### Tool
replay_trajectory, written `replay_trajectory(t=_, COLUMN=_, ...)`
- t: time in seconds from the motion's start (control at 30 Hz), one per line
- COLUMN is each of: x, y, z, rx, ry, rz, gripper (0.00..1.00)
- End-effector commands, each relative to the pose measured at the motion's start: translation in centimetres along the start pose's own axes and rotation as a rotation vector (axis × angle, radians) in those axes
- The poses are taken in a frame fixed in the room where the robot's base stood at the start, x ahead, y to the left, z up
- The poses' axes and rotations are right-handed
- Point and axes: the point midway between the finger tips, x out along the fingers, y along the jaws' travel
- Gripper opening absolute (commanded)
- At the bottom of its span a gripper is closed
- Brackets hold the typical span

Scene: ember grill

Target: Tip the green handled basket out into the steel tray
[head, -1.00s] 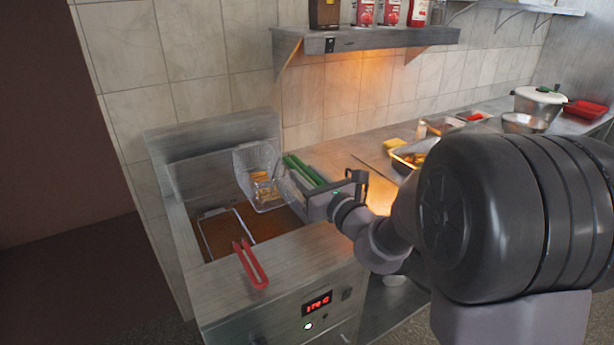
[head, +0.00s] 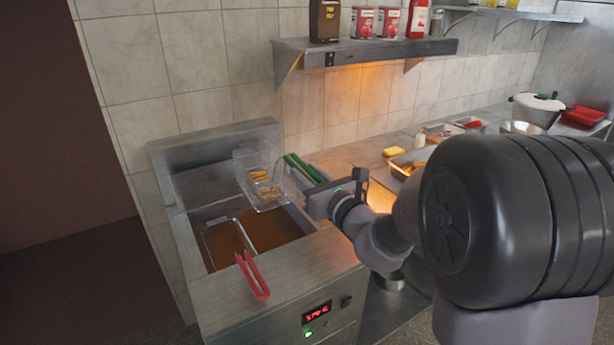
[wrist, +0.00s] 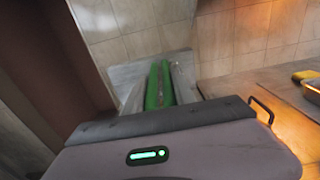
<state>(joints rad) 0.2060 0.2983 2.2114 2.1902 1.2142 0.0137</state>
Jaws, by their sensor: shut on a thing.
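The green handled basket is a wire basket (head: 258,178) with fries in it. It hangs tilted above the back right of the fryer. My gripper (head: 318,188) is shut on its green handle (head: 303,168), to the right of the basket. In the wrist view the green handle (wrist: 159,85) runs away from my gripper, and the basket itself is mostly hidden. A steel tray (head: 398,168) with yellow-brown food in it stands on the counter to the right, partly hidden behind my arm.
The fryer's oil well (head: 232,240) lies below the basket. A second basket with a red handle (head: 253,276) sits in it. A shelf (head: 365,48) with bottles and cans hangs over the counter. A yellow item (head: 394,151) lies beside the tray. Bare counter (head: 345,155) shows left of the tray.

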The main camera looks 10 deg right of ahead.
Motion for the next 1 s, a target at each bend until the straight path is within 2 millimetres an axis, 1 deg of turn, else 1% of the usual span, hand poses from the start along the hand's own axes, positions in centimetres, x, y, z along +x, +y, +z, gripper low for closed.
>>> replay_trajectory(t=0.03, x=0.0, y=0.0, z=0.7, rx=0.000, ry=-0.003, rz=0.000, gripper=0.00)
replay_trajectory(t=0.3, x=-0.1, y=0.0, z=0.4, rx=0.001, ry=-0.002, rz=-0.001, gripper=0.00)
replay_trajectory(t=0.37, x=-0.5, y=-0.1, z=0.3, rx=0.001, ry=-0.002, rz=-0.002, gripper=0.00)
replay_trajectory(t=0.7, x=-4.2, y=-0.1, z=0.4, rx=0.000, ry=-0.003, rz=-0.001, gripper=0.00)
replay_trajectory(t=0.83, x=-4.9, y=-0.1, z=0.4, rx=0.001, ry=-0.002, rz=-0.001, gripper=0.00)
replay_trajectory(t=1.0, x=-4.9, y=0.0, z=0.4, rx=0.001, ry=-0.002, rz=-0.001, gripper=0.00)
